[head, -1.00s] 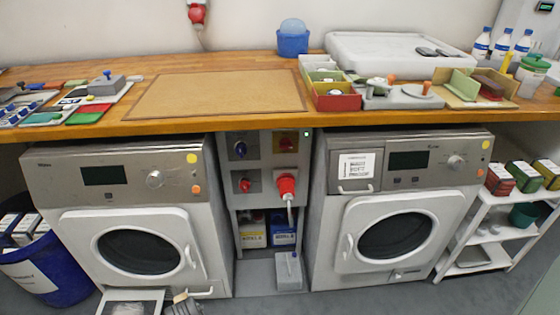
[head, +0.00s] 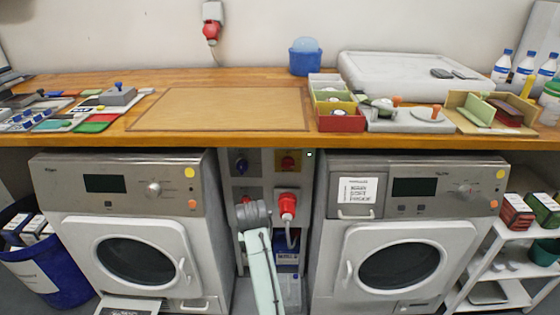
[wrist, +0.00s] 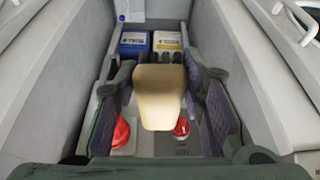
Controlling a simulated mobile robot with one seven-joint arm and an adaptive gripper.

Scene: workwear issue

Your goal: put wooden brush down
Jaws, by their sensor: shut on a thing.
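The wooden brush (wrist: 158,95) shows in the wrist view as a pale tan block with rounded edges, with dark tufts at its far end. My gripper (wrist: 163,100) is shut on it, with one dark padded finger on each side. The brush is held off any surface, in front of the gap between the two machines. In the head view my arm stands in that gap, below the worktop edge; I cannot make out the brush there.
The wooden worktop (head: 190,78) carries a bare tan mat (head: 222,108) in its middle. Small trays and boxes (head: 340,122) stand right of the mat, a grey block (head: 118,96) and coloured plates left. Two washing machines (head: 130,172) flank a socket panel with a red plug (head: 287,205).

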